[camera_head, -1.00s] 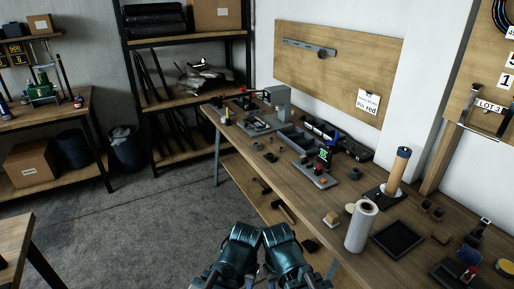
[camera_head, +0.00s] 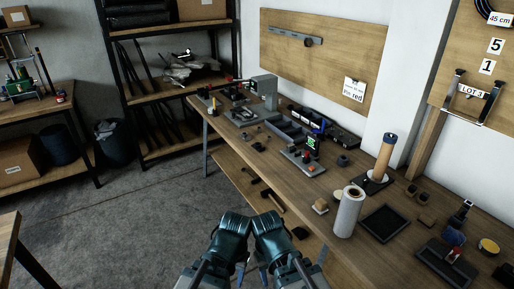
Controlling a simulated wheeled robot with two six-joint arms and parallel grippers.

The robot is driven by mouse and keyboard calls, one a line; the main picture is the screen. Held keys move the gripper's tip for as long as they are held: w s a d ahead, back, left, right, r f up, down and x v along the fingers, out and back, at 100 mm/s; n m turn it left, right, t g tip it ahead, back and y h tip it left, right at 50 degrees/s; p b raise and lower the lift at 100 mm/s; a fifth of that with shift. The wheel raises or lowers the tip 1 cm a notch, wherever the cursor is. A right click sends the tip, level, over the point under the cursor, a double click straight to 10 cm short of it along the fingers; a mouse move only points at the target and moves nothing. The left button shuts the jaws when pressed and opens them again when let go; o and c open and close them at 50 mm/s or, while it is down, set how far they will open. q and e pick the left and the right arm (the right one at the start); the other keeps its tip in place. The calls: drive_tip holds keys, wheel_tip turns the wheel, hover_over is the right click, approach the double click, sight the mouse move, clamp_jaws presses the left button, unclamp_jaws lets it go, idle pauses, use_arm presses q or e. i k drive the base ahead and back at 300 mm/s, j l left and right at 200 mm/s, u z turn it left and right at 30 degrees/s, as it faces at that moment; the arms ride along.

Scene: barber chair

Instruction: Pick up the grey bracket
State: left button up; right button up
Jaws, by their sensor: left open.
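No piece can be told for sure as the grey bracket. Several small dark or grey parts, one of them a small part (camera_head: 257,147), lie on the long workbench (camera_head: 285,180), too small to make out. My left gripper (camera_head: 243,272) is open at the bottom edge, below my teal arm joints, in front of the bench and away from the parts on its top. My right arm is beside it at bottom centre; its fingers are not clear.
A white roll (camera_head: 348,212), a black tray (camera_head: 385,223) and a tan cylinder (camera_head: 385,158) stand on the near bench. A grey machine (camera_head: 265,90) stands at its far end. Shelving (camera_head: 165,37) is behind. Open floor (camera_head: 130,215) lies left of the bench.

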sight(243, 135)
drive_tip(key=i+j+z, duration=0.1)
drive_tip(key=i+j, duration=0.2)
drive_tip(key=i+j+z, duration=0.1)
drive_tip(key=i+j, duration=0.2)
drive_tip(key=i+j+z, duration=0.1)
drive_tip(key=i+j, duration=0.15)
drive_tip(key=i+j+z, duration=0.1)
drive_tip(key=i+j, duration=0.2)
drive_tip(key=i+j+z, duration=0.1)
drive_tip(key=i+j, duration=0.15)
drive_tip(key=j, duration=0.2)
drive_tip(key=i+j+z, duration=0.1)
drive_tip(key=i+j, duration=0.15)
drive_tip(key=j, duration=0.15)
drive_tip(key=i+j+z, duration=0.15)
drive_tip(key=j, duration=0.25)
drive_tip(key=i+j+z, duration=0.1)
drive_tip(key=i+j, duration=0.15)
drive_tip(key=j, duration=0.2)
